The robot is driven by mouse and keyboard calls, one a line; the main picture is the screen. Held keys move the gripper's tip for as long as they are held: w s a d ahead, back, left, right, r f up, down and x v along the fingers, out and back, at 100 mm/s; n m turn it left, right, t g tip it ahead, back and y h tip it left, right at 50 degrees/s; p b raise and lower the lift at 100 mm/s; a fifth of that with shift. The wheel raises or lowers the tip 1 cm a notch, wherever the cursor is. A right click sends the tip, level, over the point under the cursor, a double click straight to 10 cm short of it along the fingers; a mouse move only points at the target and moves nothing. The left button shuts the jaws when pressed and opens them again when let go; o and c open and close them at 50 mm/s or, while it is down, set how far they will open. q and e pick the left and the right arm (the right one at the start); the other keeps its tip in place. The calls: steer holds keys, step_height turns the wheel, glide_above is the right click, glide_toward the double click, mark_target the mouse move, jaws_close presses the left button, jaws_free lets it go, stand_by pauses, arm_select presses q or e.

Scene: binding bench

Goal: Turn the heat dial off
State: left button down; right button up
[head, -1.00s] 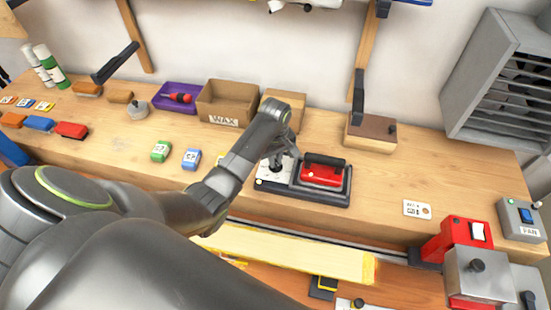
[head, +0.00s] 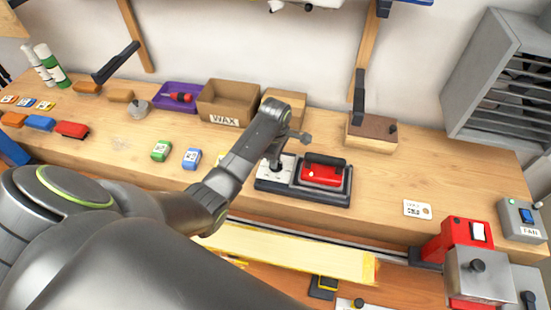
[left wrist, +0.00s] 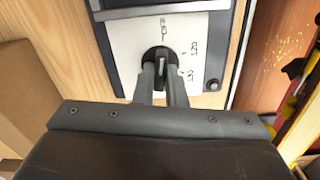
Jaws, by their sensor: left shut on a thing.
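The heat dial (left wrist: 161,55) is a round black knob on a white panel (left wrist: 130,45). In the head view the dial (head: 276,166) stands at the left end of the dark base. My left gripper (head: 277,158) reaches down onto it. In the left wrist view the two fingers (left wrist: 162,72) are shut on the knob from either side. A pale pointer on the knob lines up with the top mark. A small lamp (left wrist: 213,85) at the panel's corner looks dark.
A red iron (head: 322,174) with a black handle rests on the same base, right of the dial. A cardboard wax box (head: 226,103) stands behind to the left. A white card (head: 417,209) lies on clear bench to the right.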

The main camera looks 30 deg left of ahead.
steer(key=shift+d, duration=0.15)
stand_by(0.3)
arm_select(q)
steer(key=c, duration=1.5)
jaws_free()
steer(key=shift+a, duration=0.1)
